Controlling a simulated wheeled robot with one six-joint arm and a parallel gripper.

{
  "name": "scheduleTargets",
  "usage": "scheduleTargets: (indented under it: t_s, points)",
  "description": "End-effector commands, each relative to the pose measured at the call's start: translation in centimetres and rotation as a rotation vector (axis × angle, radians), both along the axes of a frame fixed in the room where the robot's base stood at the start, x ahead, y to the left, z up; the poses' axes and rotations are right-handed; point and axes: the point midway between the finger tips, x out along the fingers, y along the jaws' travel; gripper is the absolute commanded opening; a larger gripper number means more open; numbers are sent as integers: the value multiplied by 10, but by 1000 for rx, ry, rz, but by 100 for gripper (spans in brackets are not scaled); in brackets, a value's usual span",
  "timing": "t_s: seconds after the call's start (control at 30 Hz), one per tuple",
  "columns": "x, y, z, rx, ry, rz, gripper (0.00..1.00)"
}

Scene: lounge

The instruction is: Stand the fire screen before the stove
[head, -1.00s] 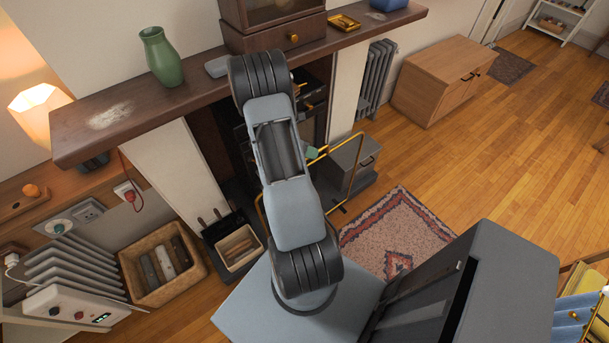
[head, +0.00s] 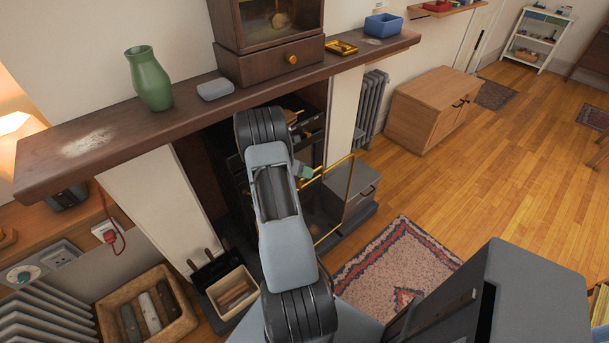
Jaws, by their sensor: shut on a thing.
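The fire screen (head: 336,198) is a see-through panel in a thin brass frame, upright just right of my arm. It stands out from the fireplace at an angle, over the dark hearth. The dark stove (head: 316,122) sits in the fireplace opening, largely hidden behind my arm. My gripper (head: 301,171) is mostly hidden by the arm; a small teal and dark part shows at the screen's upper edge, shut on the frame. The screen's left part is hidden by the arm, and I cannot tell whether its foot touches the floor.
A mantel shelf (head: 120,128) with a green vase (head: 149,79) overhangs the opening. A grey box (head: 364,186) is behind the screen. A kindling box (head: 232,290) and log basket (head: 148,312) stand left. A patterned rug (head: 400,262) lies right, with clear wood floor beyond.

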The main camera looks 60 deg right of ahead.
Motion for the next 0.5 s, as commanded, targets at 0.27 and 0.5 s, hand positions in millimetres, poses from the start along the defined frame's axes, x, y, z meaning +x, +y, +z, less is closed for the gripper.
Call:
scheduleTargets:
  t_s: [0.27,0.5]
  points:
    - [2,-8,-17,-6,-1,-3,0]
    - [-3,-12,-38,-7,0,-14,0]
